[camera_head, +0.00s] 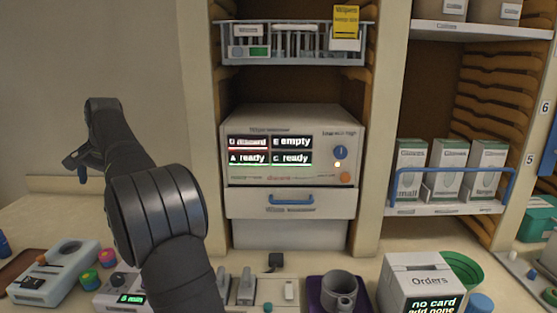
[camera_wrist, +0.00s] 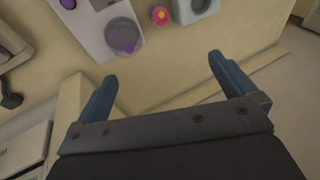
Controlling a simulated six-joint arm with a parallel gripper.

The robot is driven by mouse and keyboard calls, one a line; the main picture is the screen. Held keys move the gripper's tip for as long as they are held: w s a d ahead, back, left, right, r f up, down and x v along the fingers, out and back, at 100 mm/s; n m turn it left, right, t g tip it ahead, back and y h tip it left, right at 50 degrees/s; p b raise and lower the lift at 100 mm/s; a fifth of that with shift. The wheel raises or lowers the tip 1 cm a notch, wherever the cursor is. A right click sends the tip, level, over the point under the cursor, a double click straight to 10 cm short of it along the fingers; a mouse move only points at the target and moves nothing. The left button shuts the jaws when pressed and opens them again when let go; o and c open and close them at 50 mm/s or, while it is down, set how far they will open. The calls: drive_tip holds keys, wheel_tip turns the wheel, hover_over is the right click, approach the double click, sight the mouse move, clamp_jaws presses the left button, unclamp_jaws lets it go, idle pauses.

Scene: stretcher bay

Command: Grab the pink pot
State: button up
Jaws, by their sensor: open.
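Two small round pots with pink and green parts stand on the counter at the lower left in the head view, a nearer one (camera_head: 90,279) and a farther one (camera_head: 107,257). In the wrist view a small pink pot (camera_wrist: 160,15) with a yellow middle shows at the top edge, beyond my fingertips. My gripper (camera_head: 76,164) is raised above the counter at the left. In the wrist view my gripper (camera_wrist: 162,68) has its two blue fingers wide apart with nothing between them.
A pale tray-like device (camera_head: 55,272) stands left of the pots. A white device with a green "8 min" display (camera_head: 130,299) stands close to their right. A grey mug (camera_head: 339,288) is on a purple mat farther right. The counter behind the pots looks clear.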

drive_tip(key=shift+c, duration=0.2)
drive_tip(key=c, duration=0.6)
drive_tip(key=n, duration=1.4)
approach(107, 253)
drive_tip(key=shift+g, duration=0.3)
drive_tip(key=x, duration=1)
drive_tip(key=shift+w+a+f, duration=0.2)
drive_tip(key=shift+w+f, duration=0.05)
drive_tip(key=shift+w, duration=0.1)
